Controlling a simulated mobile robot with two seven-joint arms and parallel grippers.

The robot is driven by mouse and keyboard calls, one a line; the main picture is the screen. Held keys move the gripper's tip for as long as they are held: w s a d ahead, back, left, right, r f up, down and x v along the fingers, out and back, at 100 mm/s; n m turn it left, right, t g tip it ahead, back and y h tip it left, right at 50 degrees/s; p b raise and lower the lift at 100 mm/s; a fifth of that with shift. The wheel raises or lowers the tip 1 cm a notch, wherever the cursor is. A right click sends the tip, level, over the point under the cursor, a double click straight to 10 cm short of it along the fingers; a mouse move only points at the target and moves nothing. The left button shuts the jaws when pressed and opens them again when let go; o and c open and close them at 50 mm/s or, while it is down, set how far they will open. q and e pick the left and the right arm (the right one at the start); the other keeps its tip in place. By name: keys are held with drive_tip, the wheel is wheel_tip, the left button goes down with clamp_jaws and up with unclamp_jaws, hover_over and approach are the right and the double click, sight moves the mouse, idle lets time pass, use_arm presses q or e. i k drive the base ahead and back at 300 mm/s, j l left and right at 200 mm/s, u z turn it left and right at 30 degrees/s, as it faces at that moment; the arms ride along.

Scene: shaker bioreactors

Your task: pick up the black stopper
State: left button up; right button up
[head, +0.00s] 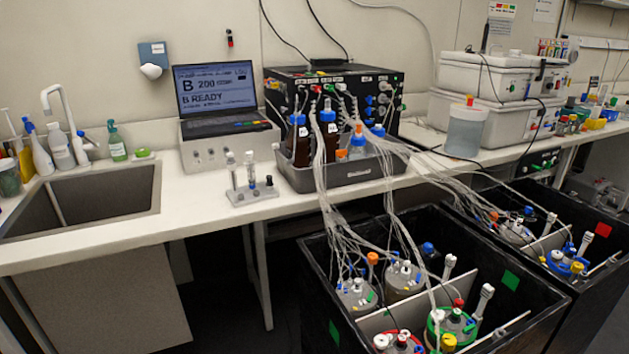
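I cannot make out a black stopper with certainty. A small dark-topped piece (269,181) stands at the right of a small pale rack (253,195) on the bench; it is too small to tell whether it is a stopper. Two upright clear tubes (250,169) with grey tops stand in the same rack. Several lidded vessels with coloured caps (355,291) sit in the black tub (318,262) at the front, and their small parts are hard to tell apart. Neither of my grippers is in the head view.
The white bench (150,235) carries a sink (85,205) at left, a laptop (217,95) reading "B READY", and a grey tray (340,178) of bottles. Tubing bundles (320,180) hang from the black box (335,90) into the tubs. The bench is clear left of the rack.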

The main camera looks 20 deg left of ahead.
sight(269, 181)
drive_tip(key=j+z, duration=0.25)
drive_tip(key=z, duration=0.15)
drive_tip(key=j+z, duration=0.7)
drive_tip(key=j, duration=0.4)
